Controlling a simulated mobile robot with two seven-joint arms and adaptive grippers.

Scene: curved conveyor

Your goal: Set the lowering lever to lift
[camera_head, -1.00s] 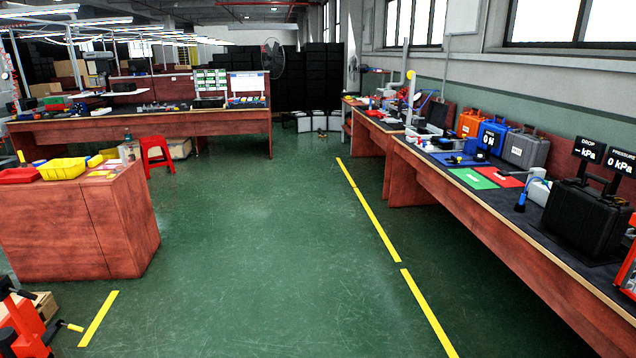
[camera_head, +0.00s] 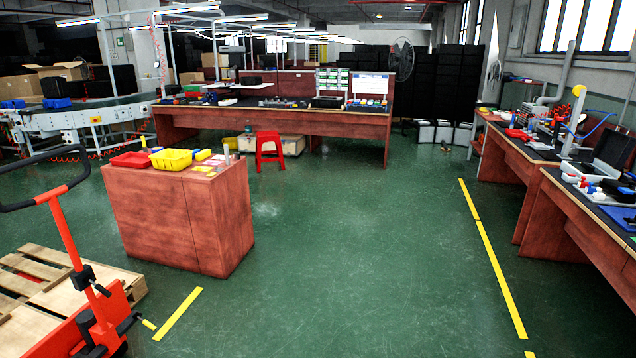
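A red pallet jack (camera_head: 92,285) stands at the lower left of the head view, cut off by the bottom edge. Its black loop handle (camera_head: 84,158) tops a tilted red shaft. A black fitting with a small lever (camera_head: 100,289) sits partway down the shaft; I cannot tell for sure that this is the lowering lever or how it is set. Neither of my grippers shows in the view.
A wooden pallet (camera_head: 40,282) lies beside the jack. A brown cabinet (camera_head: 180,215) with yellow and red trays stands behind it. A red stool (camera_head: 269,150) and long workbenches stand farther back. The green floor (camera_head: 350,270) in the middle is clear.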

